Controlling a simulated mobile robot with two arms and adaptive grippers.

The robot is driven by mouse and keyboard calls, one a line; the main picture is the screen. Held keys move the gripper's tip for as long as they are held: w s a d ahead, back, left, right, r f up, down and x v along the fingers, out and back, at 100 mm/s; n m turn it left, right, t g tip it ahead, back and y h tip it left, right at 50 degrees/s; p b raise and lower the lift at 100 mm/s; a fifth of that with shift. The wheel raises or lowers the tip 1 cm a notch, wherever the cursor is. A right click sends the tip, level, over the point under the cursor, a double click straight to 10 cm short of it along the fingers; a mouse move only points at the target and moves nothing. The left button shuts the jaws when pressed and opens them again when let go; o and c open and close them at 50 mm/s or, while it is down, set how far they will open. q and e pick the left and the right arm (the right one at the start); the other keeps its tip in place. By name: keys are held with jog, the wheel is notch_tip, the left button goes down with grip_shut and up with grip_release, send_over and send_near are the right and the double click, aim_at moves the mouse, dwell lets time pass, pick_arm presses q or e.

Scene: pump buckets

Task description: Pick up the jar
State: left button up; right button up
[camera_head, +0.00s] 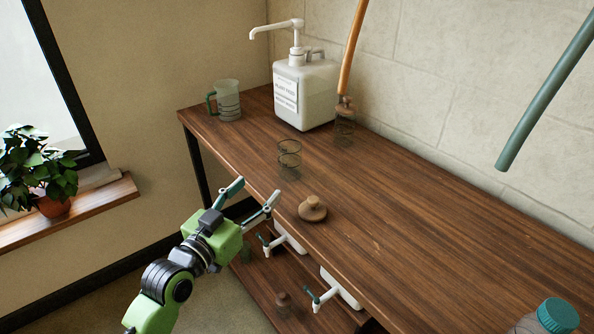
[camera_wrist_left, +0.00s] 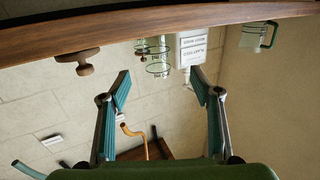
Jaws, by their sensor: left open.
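A clear glass jar with dark rings (camera_head: 289,157) stands without a lid on the wooden counter (camera_head: 400,235), near its front edge. It shows between my fingertips in the wrist view (camera_wrist_left: 155,50), which is upside down. A brown knobbed lid (camera_head: 312,209) lies on the counter nearby, also in the wrist view (camera_wrist_left: 78,61). A second glass jar, with a brown top (camera_head: 345,122), stands by the wall. My left gripper (camera_head: 256,192) is open and empty in front of the counter edge, pointing toward the jar but apart from it. My right gripper is not in view.
A white pump container (camera_head: 307,92) and a measuring jug (camera_head: 227,101) stand at the back. Orange (camera_head: 352,48) and teal (camera_head: 545,92) tubes hang above the counter. White pump heads (camera_head: 335,285) sit below the counter. A teal-capped bottle (camera_head: 550,320) is at lower right.

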aim_at(285, 164)
pick_arm(q)
jog(key=x, duration=0.9)
jog(key=shift+w+d+r+b, duration=0.2)
jog(key=shift+d+r+b, duration=0.1)
jog(key=shift+d+r, duration=0.1)
jog(key=shift+w+d, duration=0.3)
jog(key=shift+w, duration=0.15)
jog(key=x, duration=0.4)
jog(key=shift+d+b, duration=0.2)
jog(key=shift+b, duration=0.15)
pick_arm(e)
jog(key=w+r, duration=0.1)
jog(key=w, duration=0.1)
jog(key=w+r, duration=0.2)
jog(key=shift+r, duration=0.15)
pick_arm(q)
jog(key=shift+c, duration=0.5)
jog(key=c, duration=1.4)
